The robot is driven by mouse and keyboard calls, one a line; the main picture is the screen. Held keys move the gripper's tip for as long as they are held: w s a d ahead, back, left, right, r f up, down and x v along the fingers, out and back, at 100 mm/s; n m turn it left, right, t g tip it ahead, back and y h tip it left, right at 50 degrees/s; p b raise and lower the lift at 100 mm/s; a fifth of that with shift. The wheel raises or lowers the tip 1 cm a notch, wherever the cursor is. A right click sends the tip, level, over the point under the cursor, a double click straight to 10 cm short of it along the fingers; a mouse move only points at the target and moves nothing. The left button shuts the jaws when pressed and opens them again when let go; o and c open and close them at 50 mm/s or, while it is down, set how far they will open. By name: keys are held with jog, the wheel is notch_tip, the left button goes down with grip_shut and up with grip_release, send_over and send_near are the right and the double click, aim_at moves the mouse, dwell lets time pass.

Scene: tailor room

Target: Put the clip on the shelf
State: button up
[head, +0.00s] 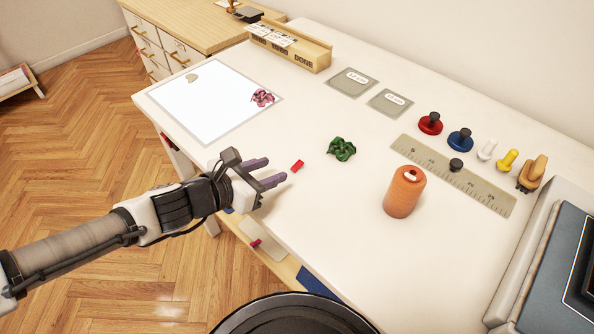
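A small red clip (297,166) lies on the white table (325,210), left of a green tangle of thread or cord. My gripper (277,169) reaches in from the left, its two purple-grey fingers apart with nothing visible between them. The clip is just beyond the fingertips, to their right; the height of the fingers above the table is hard to tell. Below the table's front edge, a low wooden shelf (288,268) is partly visible. A pale card or tray (270,246) there bears a small crimson piece (256,243), possibly another clip.
The green tangle (341,149) and an orange spool (404,191) stand to the right. A ruler (455,172) and several coloured knobbed items lie farther right. A white sheet (212,100) with a pink tangle (262,98) is at the back left. A wooden box (290,50) stands behind.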

aim_at(300, 163)
jog(key=b+x, duration=0.1)
jog(key=x, duration=0.2)
jog(key=w+d+f+b, duration=0.2)
jog(key=shift+w+d+f+b, duration=0.15)
jog(key=shift+d+f+b, duration=0.15)
jog(key=shift+w+d+f, duration=0.1)
jog(key=shift+w+d, duration=0.2)
jog(key=shift+d, duration=0.05)
grip_shut()
